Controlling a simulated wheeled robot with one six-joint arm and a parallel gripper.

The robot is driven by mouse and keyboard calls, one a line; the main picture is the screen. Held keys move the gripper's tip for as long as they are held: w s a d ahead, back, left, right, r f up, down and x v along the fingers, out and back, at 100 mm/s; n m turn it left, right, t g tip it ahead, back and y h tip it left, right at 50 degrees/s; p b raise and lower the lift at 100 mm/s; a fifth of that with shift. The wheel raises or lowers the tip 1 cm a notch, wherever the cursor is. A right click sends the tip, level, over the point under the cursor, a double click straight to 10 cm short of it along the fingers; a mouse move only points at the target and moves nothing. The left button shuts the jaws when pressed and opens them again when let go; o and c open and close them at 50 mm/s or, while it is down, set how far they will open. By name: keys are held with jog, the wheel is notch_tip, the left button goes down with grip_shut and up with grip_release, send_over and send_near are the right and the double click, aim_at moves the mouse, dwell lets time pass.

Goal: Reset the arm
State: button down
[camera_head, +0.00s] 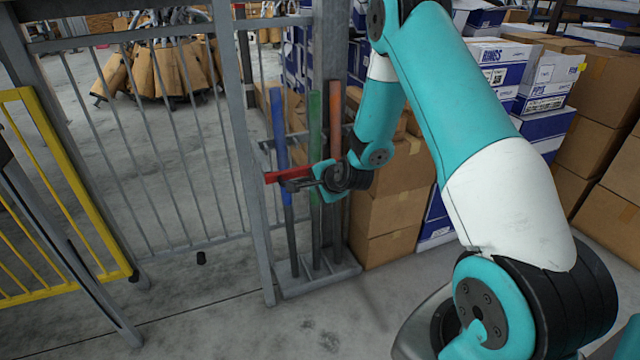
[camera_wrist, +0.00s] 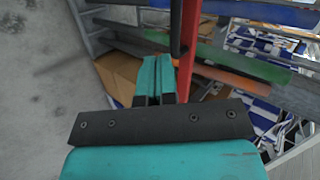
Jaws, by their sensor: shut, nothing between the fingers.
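My teal arm reaches in from the right in the head camera view, bent at the elbow. My gripper (camera_head: 300,184) is in front of a rack of upright poles, close beside a red bar (camera_head: 290,175). In the wrist view my gripper (camera_wrist: 157,75) has its teal fingers together with nothing between them. The red bar (camera_wrist: 187,62) runs just to their right there. I cannot tell whether the fingers touch it.
The rack (camera_head: 318,280) holds a blue pole (camera_head: 280,140), a green pole (camera_head: 315,150) and an orange pole (camera_head: 336,125). A grey barred fence (camera_head: 160,140) and a yellow frame (camera_head: 65,180) stand left. Cardboard boxes (camera_head: 390,220) stand behind. Floor in front is clear.

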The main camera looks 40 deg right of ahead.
jog(key=shift+s+a+r, duration=0.25)
jog(key=shift+s+r, duration=0.3)
jog(key=shift+s, duration=0.1)
jog(key=shift+s+a+r, duration=0.2)
jog(key=shift+s+r, duration=0.3)
jog(key=shift+s, duration=0.15)
